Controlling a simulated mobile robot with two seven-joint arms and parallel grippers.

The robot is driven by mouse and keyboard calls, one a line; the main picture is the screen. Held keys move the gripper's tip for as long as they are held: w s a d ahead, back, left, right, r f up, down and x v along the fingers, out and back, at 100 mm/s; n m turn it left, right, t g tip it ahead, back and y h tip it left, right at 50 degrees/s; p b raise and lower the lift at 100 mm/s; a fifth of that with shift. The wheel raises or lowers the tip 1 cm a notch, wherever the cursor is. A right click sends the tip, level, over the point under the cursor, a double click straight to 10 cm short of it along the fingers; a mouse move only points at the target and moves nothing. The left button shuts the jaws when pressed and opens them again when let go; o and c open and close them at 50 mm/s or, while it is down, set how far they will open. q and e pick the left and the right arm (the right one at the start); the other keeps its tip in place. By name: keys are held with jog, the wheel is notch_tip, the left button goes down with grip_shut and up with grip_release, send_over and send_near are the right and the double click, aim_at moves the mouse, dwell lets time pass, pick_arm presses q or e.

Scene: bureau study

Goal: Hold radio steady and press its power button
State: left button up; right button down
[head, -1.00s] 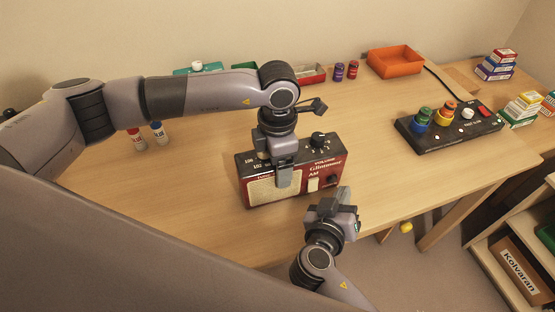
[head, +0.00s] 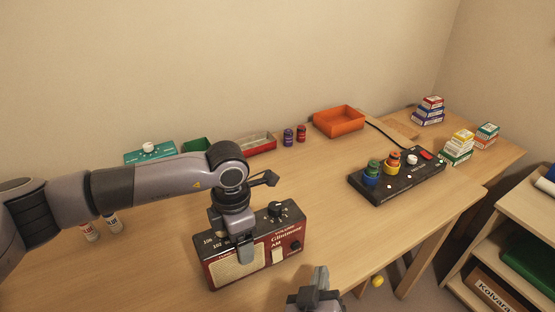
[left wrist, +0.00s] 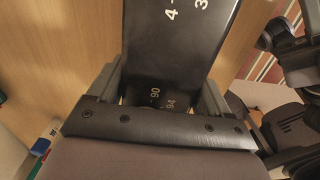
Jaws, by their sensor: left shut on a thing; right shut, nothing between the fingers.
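The radio (head: 282,244) is a dark red and black box with a cream speaker grille, a black knob on top, another on its front and a pale button (head: 278,256) on the front. It stands upright on the wooden desk. My left gripper (head: 246,246) comes down from above and is shut on the radio, one finger in front of the face. In the left wrist view the radio's black top (left wrist: 180,40) with white numbers lies between the fingers. My right gripper (head: 320,280) is shut and empty, apart from the radio, low and to its right at the bottom edge.
A black control panel (head: 395,182) with coloured knobs stands to the right. An orange tray (head: 339,122), two small cans (head: 294,136) and a red tray (head: 255,145) line the back. Two marker-like bottles (head: 101,227) stand at left. Desk between radio and panel is clear.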

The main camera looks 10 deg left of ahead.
pick_arm(q)
jog(key=o, duration=1.7)
jog(key=shift+r, duration=0.1)
jog(key=shift+o, duration=0.2)
notch_tip(320, 180, up, 8)
jog(key=shift+r, duration=0.1)
notch_tip(320, 180, down, 8)
